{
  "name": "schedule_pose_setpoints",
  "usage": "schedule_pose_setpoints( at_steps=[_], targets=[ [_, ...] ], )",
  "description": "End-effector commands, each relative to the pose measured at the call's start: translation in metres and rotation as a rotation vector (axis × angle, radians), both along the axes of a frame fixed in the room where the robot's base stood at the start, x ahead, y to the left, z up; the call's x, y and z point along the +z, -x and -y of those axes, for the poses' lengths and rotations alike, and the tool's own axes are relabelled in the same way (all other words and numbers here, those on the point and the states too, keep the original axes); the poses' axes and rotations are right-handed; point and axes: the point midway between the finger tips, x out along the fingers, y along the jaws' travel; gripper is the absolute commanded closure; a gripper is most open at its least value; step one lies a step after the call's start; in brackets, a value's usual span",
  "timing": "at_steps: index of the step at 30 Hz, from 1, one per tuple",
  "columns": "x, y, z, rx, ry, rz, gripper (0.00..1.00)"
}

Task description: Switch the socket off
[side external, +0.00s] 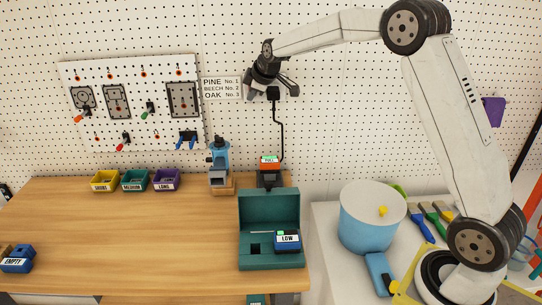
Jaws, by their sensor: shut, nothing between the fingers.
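My gripper (270,85) is high in front of the pegboard wall, just right of the wood-name sign. It is shut and empty. A black plug (273,94) shows at the wall just below it, partly covered by the gripper.
A tool panel (135,68) and the sign (221,88) are on the wall to the left. Below are a blue tool (219,165), a teal case (262,205) with a "LOW" battery (287,240), and small bins (135,181). The left bench top is mostly clear.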

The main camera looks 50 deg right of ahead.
Motion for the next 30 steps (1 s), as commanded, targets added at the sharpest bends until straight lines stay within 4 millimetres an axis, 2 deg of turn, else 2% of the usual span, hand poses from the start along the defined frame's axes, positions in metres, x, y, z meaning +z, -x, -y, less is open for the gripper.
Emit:
schedule_pose_setpoints(
  at_steps=[15,30],
  targets=[
    [0.016,0.0,0.0,0.0,0.001,0.002,1.0],
    [0.018,0.0,0.0,-0.001,0.002,0.007,1.0]
  ],
)
